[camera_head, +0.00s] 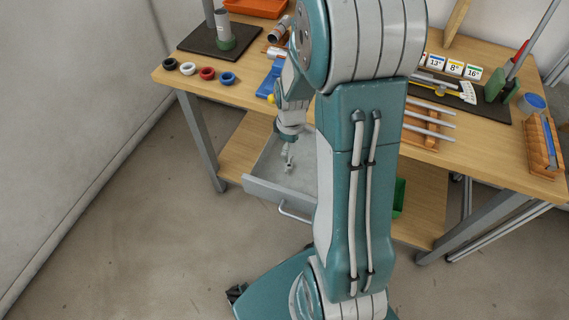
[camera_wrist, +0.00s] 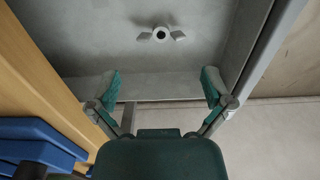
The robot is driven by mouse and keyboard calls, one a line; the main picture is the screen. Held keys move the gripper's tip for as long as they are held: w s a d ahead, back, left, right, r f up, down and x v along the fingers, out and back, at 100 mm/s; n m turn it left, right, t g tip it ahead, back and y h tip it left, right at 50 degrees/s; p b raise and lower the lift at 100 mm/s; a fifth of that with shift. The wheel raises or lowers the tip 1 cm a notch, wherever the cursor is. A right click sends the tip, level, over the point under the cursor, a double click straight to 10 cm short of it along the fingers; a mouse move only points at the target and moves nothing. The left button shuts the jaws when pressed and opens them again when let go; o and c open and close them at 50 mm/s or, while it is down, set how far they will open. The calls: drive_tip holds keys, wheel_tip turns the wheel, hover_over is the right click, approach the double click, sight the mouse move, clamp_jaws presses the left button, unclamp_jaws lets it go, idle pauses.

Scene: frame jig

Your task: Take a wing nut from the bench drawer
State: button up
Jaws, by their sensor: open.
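The bench drawer (camera_head: 268,187) is pulled out below the bench top, with a grey handle on its front. A small grey wing nut (camera_wrist: 161,34) lies on the bare grey drawer floor in the wrist view, with its two wings out to left and right. My gripper (camera_head: 288,166) points down over the drawer. In the wrist view its two green-padded fingers (camera_wrist: 160,88) are wide apart with nothing between them. The wing nut is beyond the fingertips, near the top of the picture and roughly centred between them. I cannot make out the nut in the head view.
The wooden bench top (camera_head: 250,92) overhangs the drawer. Several coloured rings sit at the bench's left end. A lower wooden shelf (camera_head: 235,148) lies beneath. The floor before the drawer is clear.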

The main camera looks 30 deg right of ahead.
sight(290, 166)
drive_tip(key=shift+d+f, duration=0.2)
drive_tip(key=shift+f, duration=0.95)
drive_tip(key=f, duration=0.3)
drive_tip(key=a+f, duration=0.1)
drive_tip(key=f, duration=0.1)
drive_tip(key=shift+d+f, duration=0.2)
drive_tip(key=shift+d, duration=0.15)
drive_tip(key=shift+c, duration=0.6)
drive_tip(key=c, duration=0.6)
